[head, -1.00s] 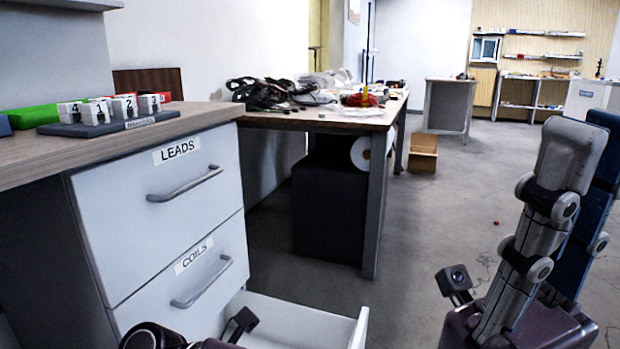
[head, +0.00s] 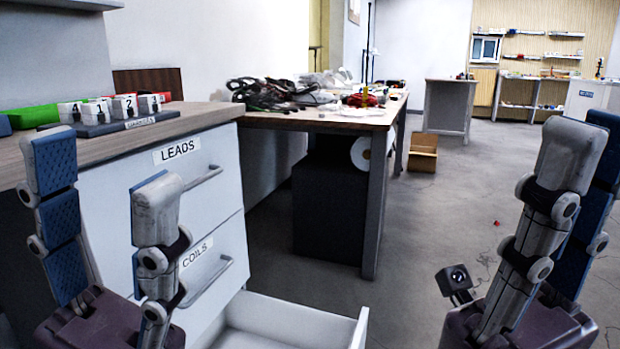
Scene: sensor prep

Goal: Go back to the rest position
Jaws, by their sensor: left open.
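My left gripper (head: 102,172) points upward at the lower left of the head view, in front of the drawer cabinet. Its fingers are spread apart with nothing between them. My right gripper (head: 590,128) points upward at the right edge, over the floor. Its near finger partly covers the far one, whose blue pad shows; I see nothing held between them.
The cabinet has drawers labelled LEADS (head: 145,172) and COILS (head: 228,235), both closed. A lower drawer (head: 300,318) is pulled out. On the counter are a green bin (head: 32,116) and a rack (head: 105,127) with numbered blocks. A cluttered table (head: 330,122) stands behind; right-hand floor is mostly clear.

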